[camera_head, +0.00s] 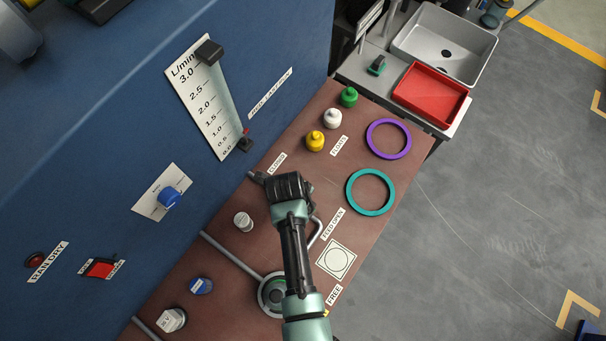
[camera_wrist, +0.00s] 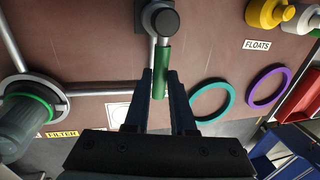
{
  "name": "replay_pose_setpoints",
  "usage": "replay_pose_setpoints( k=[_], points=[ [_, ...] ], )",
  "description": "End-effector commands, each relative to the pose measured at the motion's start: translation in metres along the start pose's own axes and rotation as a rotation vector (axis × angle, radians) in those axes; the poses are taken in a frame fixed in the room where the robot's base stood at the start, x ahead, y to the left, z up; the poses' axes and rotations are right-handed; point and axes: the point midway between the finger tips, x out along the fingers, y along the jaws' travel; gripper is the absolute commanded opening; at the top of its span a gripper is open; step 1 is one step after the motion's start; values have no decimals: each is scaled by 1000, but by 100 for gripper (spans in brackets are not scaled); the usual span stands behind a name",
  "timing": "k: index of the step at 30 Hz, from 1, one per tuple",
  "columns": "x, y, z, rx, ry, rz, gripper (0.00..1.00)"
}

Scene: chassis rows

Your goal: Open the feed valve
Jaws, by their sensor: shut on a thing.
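The feed valve shows in the wrist view as a dark round hub (camera_wrist: 164,22) with a green lever handle (camera_wrist: 162,72) pointing down the picture. My gripper (camera_wrist: 160,78) is shut on this green handle, one finger on each side. In the head view my gripper (camera_head: 262,178) is over the brown bench top and hides most of the valve. A CLOSED label (camera_head: 277,161) lies beside it, and a FEED OPEN label (camera_head: 333,223) lies to the lower right.
Yellow (camera_head: 315,141), white (camera_head: 333,118) and green (camera_head: 349,97) floats stand at the bench's far end. Teal (camera_head: 370,192) and purple (camera_head: 389,139) rings lie near the right edge. A filter (camera_head: 273,295) with pipes is at the lower middle. A red tray (camera_head: 432,95) sits beyond.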

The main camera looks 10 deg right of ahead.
Motion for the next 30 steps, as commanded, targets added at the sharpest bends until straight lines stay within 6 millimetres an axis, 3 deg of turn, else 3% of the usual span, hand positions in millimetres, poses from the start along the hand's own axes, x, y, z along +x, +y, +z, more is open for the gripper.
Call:
replay_pose_setpoints(
  k=[10,11,16,25,30],
  points=[
    [0,1,0,5,1,2,0],
    [0,1,0,5,1,2,25],
    [0,1,0,4,1,2,53],
    [-1,0,0,4,0,1,53],
    [-12,0,0,3,-1,0,53]
  ],
)
